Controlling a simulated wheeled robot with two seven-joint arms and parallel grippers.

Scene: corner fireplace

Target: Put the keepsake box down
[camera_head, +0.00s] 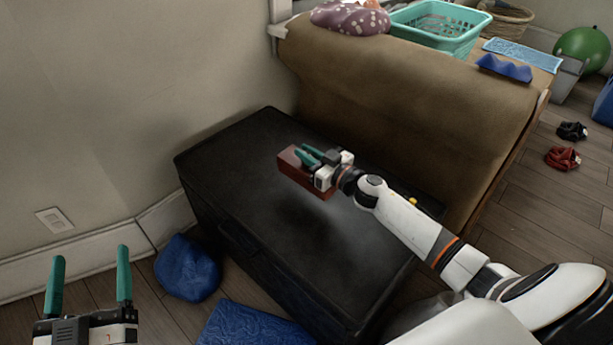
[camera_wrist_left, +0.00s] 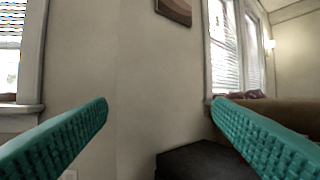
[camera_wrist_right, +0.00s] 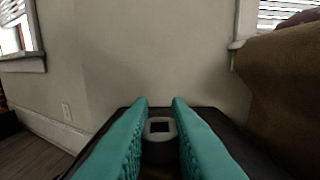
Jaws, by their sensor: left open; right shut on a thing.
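The keepsake box, a reddish-brown block (camera_head: 290,171), is at my right gripper (camera_head: 308,156) over the top of a black chest (camera_head: 245,150). The right gripper's teal fingers are shut on it; in the right wrist view a grey piece with a dark square (camera_wrist_right: 160,127) sits between the fingers. The gripper hides part of the box. I cannot tell whether the box touches the chest top. My left gripper (camera_head: 90,256) is open and empty at the lower left, away from the chest; its spread fingers also show in the left wrist view (camera_wrist_left: 160,115).
A brown-covered piece of furniture (camera_head: 410,95) stands behind the chest, bearing a teal basket (camera_head: 440,45) and a spotted purple thing (camera_head: 350,18). A blue bag-like thing (camera_head: 187,268) and a blue patterned thing (camera_head: 250,325) lie before the chest. The chest top around the box is clear.

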